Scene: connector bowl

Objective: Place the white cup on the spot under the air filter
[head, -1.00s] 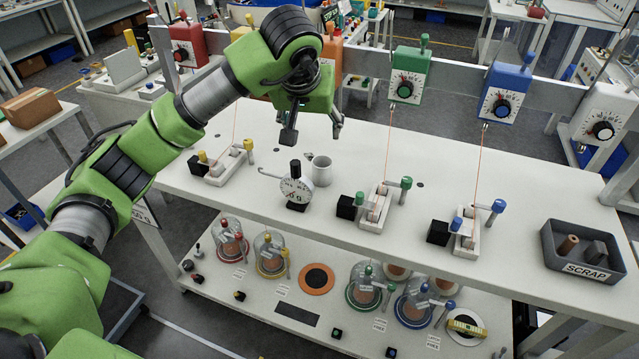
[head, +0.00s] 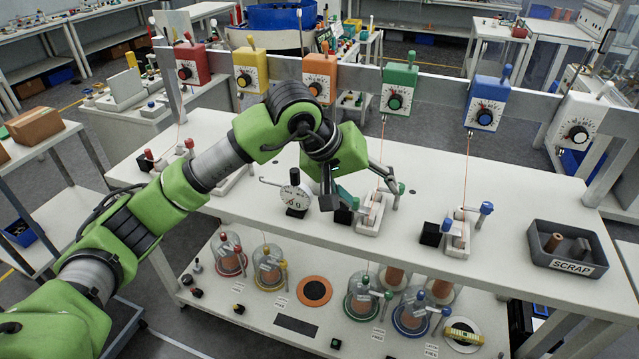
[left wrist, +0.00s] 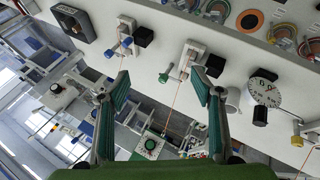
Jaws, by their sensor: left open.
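The white cup (left wrist: 232,98) shows in the left wrist view beside the right-hand finger, partly covered by it. It stands on the upper white worktop. In the head view the cup is hidden behind my left gripper (head: 363,198). The gripper is open above the worktop, pointing down near the green-levered block (head: 371,215). I cannot tell which thing is the air filter. My right gripper is not in view.
A round dial gauge (head: 295,196) stands left of the gripper. Coloured dial boxes, such as the green one (head: 398,90), hang on a rail with thin cords below. A scrap tray (head: 567,250) is at right. The lower shelf holds glass domes and an orange ring (head: 314,291).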

